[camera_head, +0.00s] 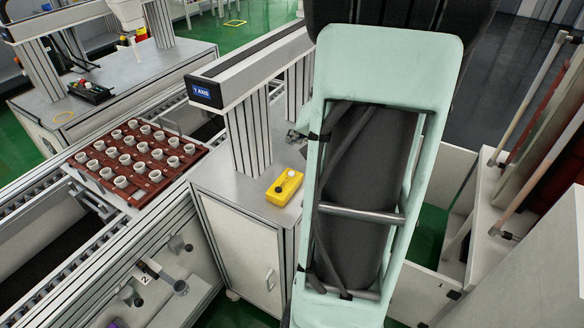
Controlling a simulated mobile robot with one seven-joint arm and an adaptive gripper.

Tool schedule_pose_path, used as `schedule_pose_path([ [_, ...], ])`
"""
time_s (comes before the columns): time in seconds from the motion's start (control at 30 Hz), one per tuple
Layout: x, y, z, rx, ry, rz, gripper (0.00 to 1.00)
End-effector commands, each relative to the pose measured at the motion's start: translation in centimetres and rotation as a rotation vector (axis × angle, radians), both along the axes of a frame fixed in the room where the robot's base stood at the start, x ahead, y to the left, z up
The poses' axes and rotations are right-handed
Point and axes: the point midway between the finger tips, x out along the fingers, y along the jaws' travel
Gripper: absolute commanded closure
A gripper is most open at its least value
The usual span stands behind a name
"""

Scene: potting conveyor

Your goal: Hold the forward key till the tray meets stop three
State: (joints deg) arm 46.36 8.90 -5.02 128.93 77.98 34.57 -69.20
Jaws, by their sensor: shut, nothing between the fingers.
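The tray (139,188) is red-brown, holds several white pots in rows, and sits on the conveyor (40,262) at the left. A yellow control box (284,187) lies on the grey cabinet top, beside the gantry post. It has a pale round knob or key and a dark key on top; I cannot read their markings. A plate marked 2 (145,267) shows on the conveyor's near side. I cannot make out a stop marked three. My pale green arm link fills the middle right and hides what is behind it. My gripper is not in view.
A gantry labelled Y AXIS (205,92) spans the conveyor right of the tray. A second grey table (130,75) with a dark box (91,92) stands at the back left. White panels and slanted poles (520,110) crowd the right side.

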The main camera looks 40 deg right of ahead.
Motion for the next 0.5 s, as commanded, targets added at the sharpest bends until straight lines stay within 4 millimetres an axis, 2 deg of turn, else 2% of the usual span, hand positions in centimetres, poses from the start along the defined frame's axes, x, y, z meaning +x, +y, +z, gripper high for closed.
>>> schedule_pose_path([
  [0.33,0.0,0.02,-0.05,0.0,0.0,0.0,1.0],
  [0.5,-0.01,0.0,-0.68,0.001,0.0,-0.001,1.0],
])
